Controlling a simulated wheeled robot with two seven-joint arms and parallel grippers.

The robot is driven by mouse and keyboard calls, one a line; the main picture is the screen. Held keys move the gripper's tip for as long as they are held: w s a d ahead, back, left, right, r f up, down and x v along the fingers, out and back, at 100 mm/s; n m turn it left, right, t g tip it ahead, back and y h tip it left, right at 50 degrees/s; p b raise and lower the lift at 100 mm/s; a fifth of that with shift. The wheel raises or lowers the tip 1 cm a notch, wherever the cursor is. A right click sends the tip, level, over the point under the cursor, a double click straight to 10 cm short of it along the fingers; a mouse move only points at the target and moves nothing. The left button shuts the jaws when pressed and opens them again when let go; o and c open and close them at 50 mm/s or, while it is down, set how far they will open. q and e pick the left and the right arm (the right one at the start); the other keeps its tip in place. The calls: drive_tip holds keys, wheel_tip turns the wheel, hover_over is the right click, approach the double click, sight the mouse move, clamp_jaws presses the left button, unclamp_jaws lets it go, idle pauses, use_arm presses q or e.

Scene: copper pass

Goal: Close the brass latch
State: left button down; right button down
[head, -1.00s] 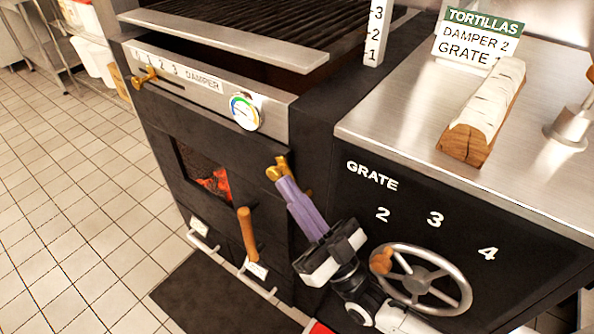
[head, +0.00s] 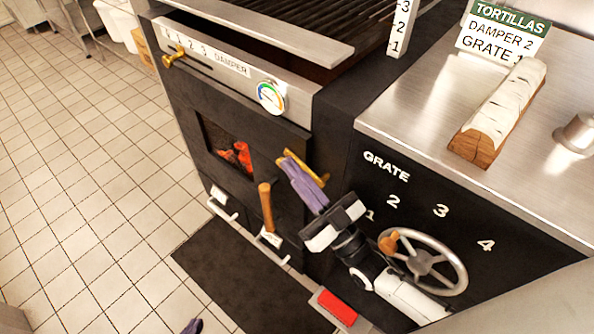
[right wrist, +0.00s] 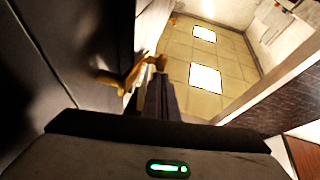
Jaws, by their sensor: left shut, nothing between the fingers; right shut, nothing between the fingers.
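The brass latch (head: 318,177) is on the right edge of the dark firebox door (head: 228,177). In the head view it shows as a slanting bar, its middle partly covered by my right fingers. My right gripper (head: 297,166) has purple fingers, shut with nothing between them, and lies over the latch. In the right wrist view the latch (right wrist: 128,74) is just left of my right fingertips (right wrist: 160,66); whether they touch I cannot tell. My left gripper (head: 192,326) shows only as a purple tip at the bottom edge, shut and empty.
The grate wheel (head: 432,262) is close beside my right forearm. The damper knob (head: 174,54) and gauge (head: 271,97) are above the door. A log (head: 500,115) lies on the steel counter. The tiled floor at left is clear.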

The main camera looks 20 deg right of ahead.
use_arm(q)
drive_tip(key=shift+w+f, duration=0.1)
use_arm(e)
drive_tip(key=shift+w+a+f, duration=0.1)
drive_tip(key=shift+w+f, duration=0.1)
drive_tip(key=shift+f, duration=0.05)
use_arm(q)
drive_tip(key=shift+s+f, duration=0.1)
drive_tip(key=shift+s, duration=0.1)
use_arm(e)
drive_tip(key=shift+f, duration=0.1)
idle(0.7)
use_arm(q)
drive_tip(key=shift+w, duration=0.15)
idle(0.3)
